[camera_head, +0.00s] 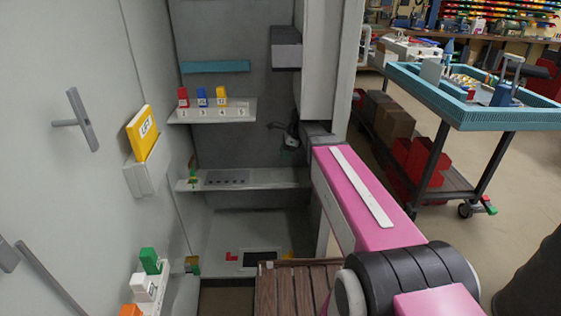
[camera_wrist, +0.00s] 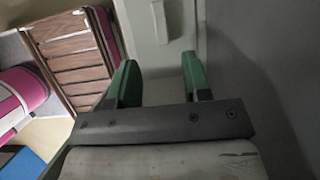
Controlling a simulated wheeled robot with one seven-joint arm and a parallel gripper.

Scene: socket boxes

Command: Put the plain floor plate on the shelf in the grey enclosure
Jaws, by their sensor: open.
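The grey enclosure (camera_head: 215,150) stands open. Its middle shelf (camera_head: 280,179) carries a flat grey perforated piece (camera_head: 227,177). A dark rectangular patch (camera_head: 262,259) lies on the enclosure's pale floor, between a red corner mark (camera_head: 231,256) and an orange piece. I cannot tell whether this patch is the plain floor plate or an opening. My gripper (camera_head: 288,148) is inside the enclosure above the middle shelf's right part, small and partly shaded. In the wrist view my gripper (camera_wrist: 157,72) has its green fingers apart, with nothing between them. A pale surface with a small raised strip (camera_wrist: 159,22) lies beyond.
An upper shelf (camera_head: 240,108) holds red, blue and yellow blocks over numbers. A teal ledge (camera_head: 215,67) is above. A yellow block (camera_head: 142,133) sits on the left wall. A slatted wooden surface (camera_head: 298,287) is in front. A blue-topped cart (camera_head: 470,117) stands right.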

